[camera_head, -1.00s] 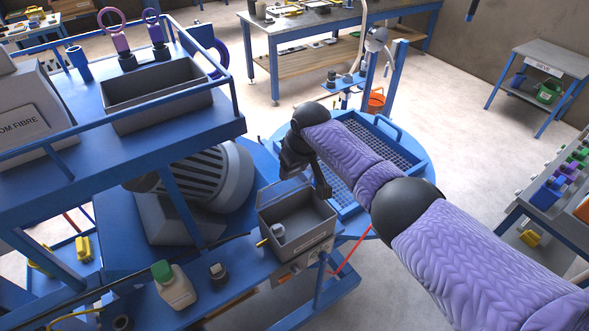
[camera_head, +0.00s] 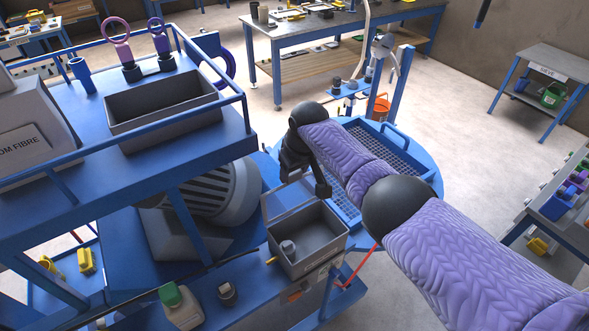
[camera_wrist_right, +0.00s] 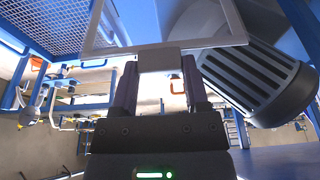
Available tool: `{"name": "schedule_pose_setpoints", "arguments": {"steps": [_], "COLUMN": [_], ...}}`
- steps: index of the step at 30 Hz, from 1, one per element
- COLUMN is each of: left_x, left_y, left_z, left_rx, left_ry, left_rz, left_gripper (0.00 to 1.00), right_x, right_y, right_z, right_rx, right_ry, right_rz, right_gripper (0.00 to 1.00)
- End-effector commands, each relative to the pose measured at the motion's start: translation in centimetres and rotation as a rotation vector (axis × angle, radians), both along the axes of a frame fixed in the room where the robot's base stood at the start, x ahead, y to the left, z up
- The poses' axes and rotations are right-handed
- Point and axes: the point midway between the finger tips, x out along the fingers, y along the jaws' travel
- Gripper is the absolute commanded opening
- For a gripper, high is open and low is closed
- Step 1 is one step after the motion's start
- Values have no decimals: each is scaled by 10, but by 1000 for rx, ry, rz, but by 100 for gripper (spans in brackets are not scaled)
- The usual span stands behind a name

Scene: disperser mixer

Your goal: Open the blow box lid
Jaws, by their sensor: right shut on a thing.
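The blow box (camera_head: 316,254) is a small open-topped grey box at the front edge of the blue machine in the head view, with a small grey cylindrical part inside. Its lid (camera_head: 284,197) stands raised at the back of the box, so the inside shows. My right gripper (camera_head: 304,179) is at the lid's upper edge. In the right wrist view the lid (camera_wrist_right: 205,45) is a pale frame with a clear middle, and my right gripper (camera_wrist_right: 158,75) is shut on its tab (camera_wrist_right: 160,59). My left gripper is not in view.
A blue tray with a grid (camera_head: 376,150) lies behind my right arm. A grey motor housing (camera_head: 222,195) is left of the box. A blue rail runs above.

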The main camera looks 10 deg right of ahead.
Motion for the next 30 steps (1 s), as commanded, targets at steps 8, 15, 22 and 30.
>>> {"name": "schedule_pose_setpoints", "arguments": {"steps": [8, 15, 22, 30], "left_x": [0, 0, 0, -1], "left_y": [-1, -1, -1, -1], "left_z": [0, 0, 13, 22], "left_rx": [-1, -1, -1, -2], "left_ry": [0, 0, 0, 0], "left_rz": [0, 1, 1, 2], "left_gripper": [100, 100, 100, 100], "right_x": [1, 0, -3, -19], "right_y": [1, 0, -2, -7], "right_z": [1, 0, 20, 77], "right_rx": [3, 1, 2, 1], "right_ry": [-5, -3, -4, -7], "right_rz": [0, 0, 1, 2], "right_gripper": [88, 94, 94, 94]}}
